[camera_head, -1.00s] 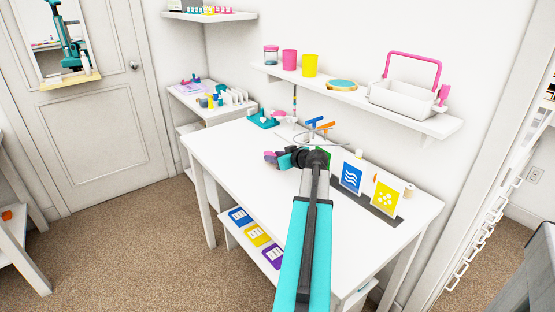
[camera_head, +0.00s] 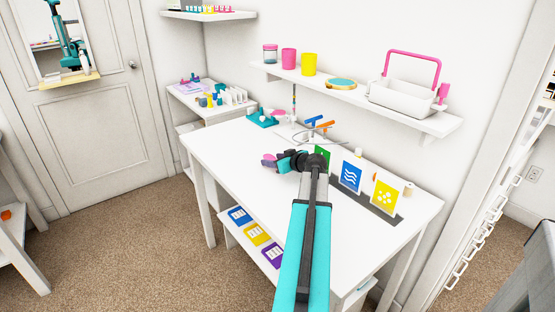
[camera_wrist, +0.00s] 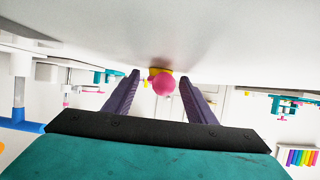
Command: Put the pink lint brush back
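My gripper (camera_head: 268,160) is low over the white table, near its middle. In the wrist view, my gripper (camera_wrist: 160,78) is open, with its two purple fingers apart. A rounded pink end (camera_wrist: 164,84) with a yellow part behind it shows between the fingers, close to the table surface, with gaps on both sides. It may be the pink lint brush, but I cannot tell its full shape. In the head view, a pink patch (camera_head: 268,157) shows at the fingers; I cannot separate brush from fingers there.
A wall shelf (camera_head: 438,128) holds a white caddy (camera_head: 400,97), with a pink item (camera_head: 443,91) at its right end. Upright blue (camera_head: 350,177) and yellow (camera_head: 385,197) cards stand at the table's right. A teal stand (camera_head: 262,118) is behind. The table's front left is clear.

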